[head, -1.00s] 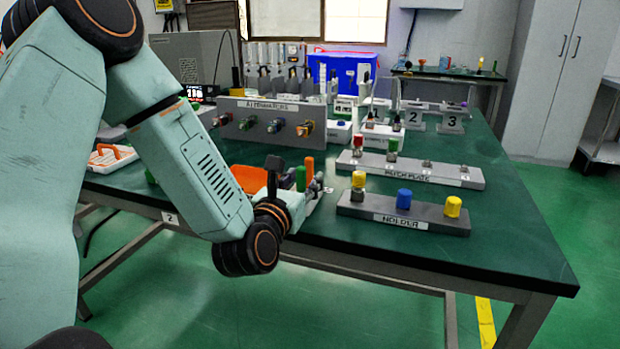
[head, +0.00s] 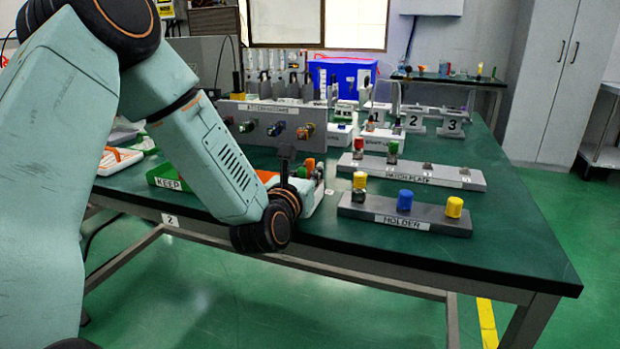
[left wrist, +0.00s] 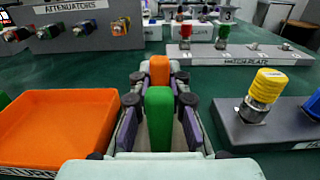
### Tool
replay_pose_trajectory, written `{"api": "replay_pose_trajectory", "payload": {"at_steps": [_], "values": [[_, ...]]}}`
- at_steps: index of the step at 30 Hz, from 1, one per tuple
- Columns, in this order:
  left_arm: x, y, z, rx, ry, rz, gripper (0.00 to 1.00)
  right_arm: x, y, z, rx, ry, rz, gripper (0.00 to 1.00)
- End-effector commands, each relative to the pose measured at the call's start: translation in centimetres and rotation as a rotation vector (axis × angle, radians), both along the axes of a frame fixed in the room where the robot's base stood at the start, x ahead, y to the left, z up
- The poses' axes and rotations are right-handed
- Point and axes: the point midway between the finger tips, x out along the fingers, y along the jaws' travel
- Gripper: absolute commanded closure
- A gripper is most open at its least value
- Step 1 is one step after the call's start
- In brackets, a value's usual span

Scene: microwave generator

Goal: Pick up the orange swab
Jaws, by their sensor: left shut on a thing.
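The orange swab (left wrist: 159,70) stands upright between the fingertips of my left gripper (left wrist: 160,80) in the left wrist view. The fingertips are closed in on its two sides. A green swab (left wrist: 159,118) stands nearer the camera, between the finger links, with its lower part hidden. In the head view the orange swab's top (head: 310,164) shows just beyond my left gripper (head: 306,180), low at the table's front edge. My wrist hides much of the fingers there. My right gripper is not in view.
An orange tray (left wrist: 58,125) lies close left of the gripper. The grey holder (head: 355,208) with yellow and blue caps stands close right. The patch plate (head: 445,174) and attenuator panel (head: 240,127) are behind. A green KEEP tray (head: 166,172) is at left.

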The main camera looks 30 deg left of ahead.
Motion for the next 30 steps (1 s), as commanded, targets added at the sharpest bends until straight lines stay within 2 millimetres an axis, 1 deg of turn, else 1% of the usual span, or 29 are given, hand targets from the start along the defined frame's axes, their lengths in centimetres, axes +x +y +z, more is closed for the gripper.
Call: {"api": "replay_pose_trajectory", "payload": {"at_steps": [1,3,8,11,14,21,24,27,30], "values": [[0.0,0.0,0.0,0.000,0.000,0.000,0.95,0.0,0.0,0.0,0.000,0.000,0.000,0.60],[0.0,0.0,0.0,0.000,0.000,0.000,1.00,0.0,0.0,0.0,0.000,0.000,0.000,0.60],[0.0,0.0,0.0,0.000,0.000,0.000,1.00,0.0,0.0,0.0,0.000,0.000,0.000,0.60],[0.0,0.0,0.4,-0.001,-0.001,0.000,1.00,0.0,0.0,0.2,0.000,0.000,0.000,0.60],[0.0,0.0,1.7,-0.001,-0.002,0.000,1.00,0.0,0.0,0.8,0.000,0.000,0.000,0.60],[0.0,0.0,6.6,-0.001,-0.004,0.000,1.00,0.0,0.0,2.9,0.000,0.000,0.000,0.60],[0.0,0.0,8.2,0.000,-0.003,0.000,1.00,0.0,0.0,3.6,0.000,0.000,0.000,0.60],[0.0,0.0,9.3,-0.001,-0.002,0.001,1.00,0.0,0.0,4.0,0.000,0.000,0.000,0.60],[0.0,0.0,9.9,0.000,0.000,0.000,1.00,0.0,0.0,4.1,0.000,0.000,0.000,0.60]]}}
